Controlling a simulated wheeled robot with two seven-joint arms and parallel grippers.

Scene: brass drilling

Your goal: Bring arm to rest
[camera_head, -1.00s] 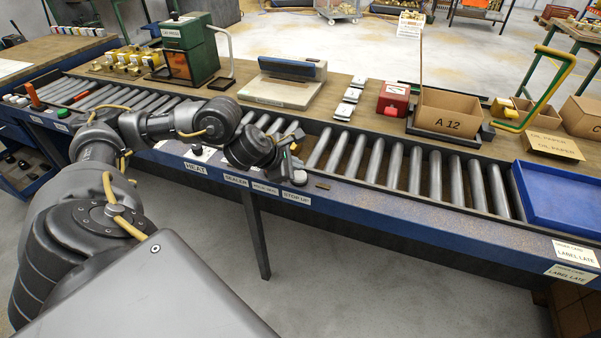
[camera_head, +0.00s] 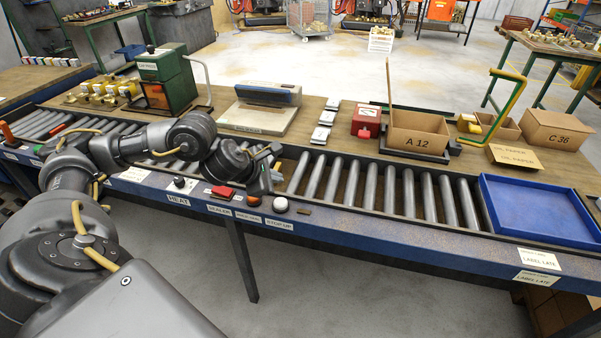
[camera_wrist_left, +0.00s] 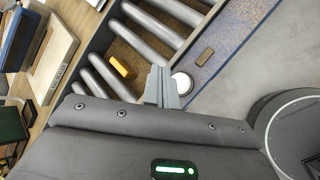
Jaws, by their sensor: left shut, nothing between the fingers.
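My left arm comes in from the left in the head view, bent and reaching over the front edge of the roller conveyor. Its left gripper (camera_head: 270,178) is above the front rail, a little behind the white round button (camera_head: 280,205). In the left wrist view the two fingers (camera_wrist_left: 161,86) are together with nothing between them. The white button (camera_wrist_left: 181,83) shows just right of the fingertips there, partly hidden by them. My right arm and gripper are not in view.
The blue front rail carries a red control (camera_head: 222,192) and an orange button (camera_head: 253,200). Behind the rollers stand a green press (camera_head: 172,75), a scale (camera_head: 262,112), a red box (camera_head: 366,120) and carton A.12 (camera_head: 418,135). A blue tray (camera_head: 535,210) lies at right. Floor in front is clear.

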